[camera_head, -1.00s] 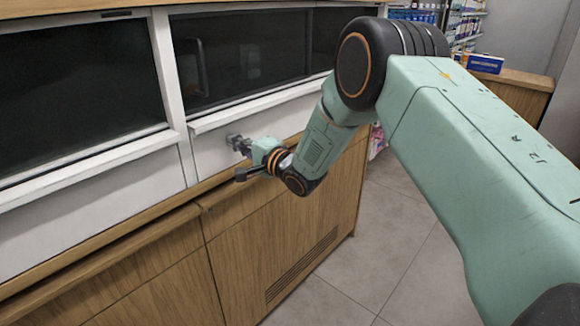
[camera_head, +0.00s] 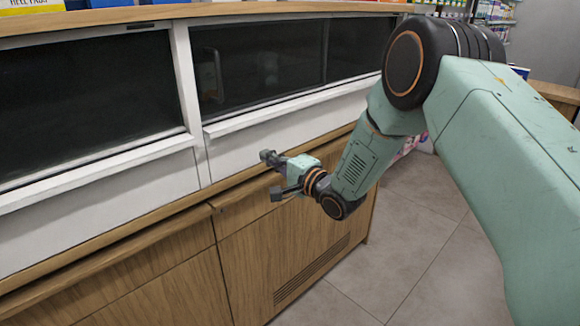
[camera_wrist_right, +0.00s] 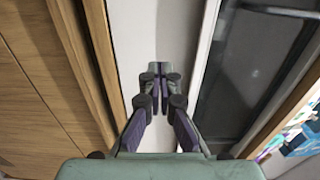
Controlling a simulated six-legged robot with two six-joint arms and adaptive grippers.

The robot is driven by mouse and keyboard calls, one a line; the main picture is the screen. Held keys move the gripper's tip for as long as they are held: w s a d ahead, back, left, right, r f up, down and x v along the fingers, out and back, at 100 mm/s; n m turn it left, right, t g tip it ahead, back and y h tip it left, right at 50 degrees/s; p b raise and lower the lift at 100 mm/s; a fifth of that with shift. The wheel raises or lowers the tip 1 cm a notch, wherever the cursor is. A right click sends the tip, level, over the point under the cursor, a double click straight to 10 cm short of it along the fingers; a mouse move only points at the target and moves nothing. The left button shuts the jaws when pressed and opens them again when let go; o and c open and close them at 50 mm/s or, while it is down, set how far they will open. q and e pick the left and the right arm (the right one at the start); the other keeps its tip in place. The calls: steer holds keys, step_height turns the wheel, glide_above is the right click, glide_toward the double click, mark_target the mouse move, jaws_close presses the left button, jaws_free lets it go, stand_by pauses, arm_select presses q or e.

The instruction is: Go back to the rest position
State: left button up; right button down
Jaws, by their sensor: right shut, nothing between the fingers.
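My right gripper (camera_head: 273,175) is in front of the counter, close to the wooden ledge (camera_head: 238,185) below the white panel. It is shut, with nothing between its fingers. In the right wrist view the fingers (camera_wrist_right: 160,77) point towards a white panel (camera_wrist_right: 160,30); I cannot tell the gap from it. My right arm comes in from the right, bent at its large black joint. My left gripper is not in view.
The counter has dark glass windows (camera_head: 85,100) above wooden cabinet doors (camera_head: 285,255). Boxes (camera_head: 30,5) stand on its top. Shelves of goods (camera_head: 492,12) and another wooden counter (camera_head: 556,96) are at the back right. The tiled floor (camera_head: 400,240) right of the cabinet looks clear.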

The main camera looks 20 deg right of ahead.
steer(key=v, duration=0.6)
steer(key=shift+p, duration=0.35)
steer(key=s+f+n+g+h, duration=0.2)
steer(key=s+f+n+g, duration=0.2)
steer(key=s+f, duration=0.4)
steer(key=s+f+n+g+h, duration=0.3)
steer(key=s+f+n, duration=0.2)
steer(key=f, duration=0.5)
steer(key=s+f+n+g, duration=0.1)
steer(key=s+f+g, duration=0.2)
steer(key=s, duration=0.7)
steer(key=s+f+n+g+h, duration=0.1)
steer(key=s+f+g, duration=0.2)
steer(key=s, duration=0.8)
steer(key=s+f+n+g, duration=0.2)
steer(key=s+f+g, duration=0.1)
steer(key=s, duration=0.7)
steer(key=shift+s+a+f+g+h, duration=0.3)
steer(key=shift+f+h, duration=0.1)
steer(key=shift+f, duration=0.45)
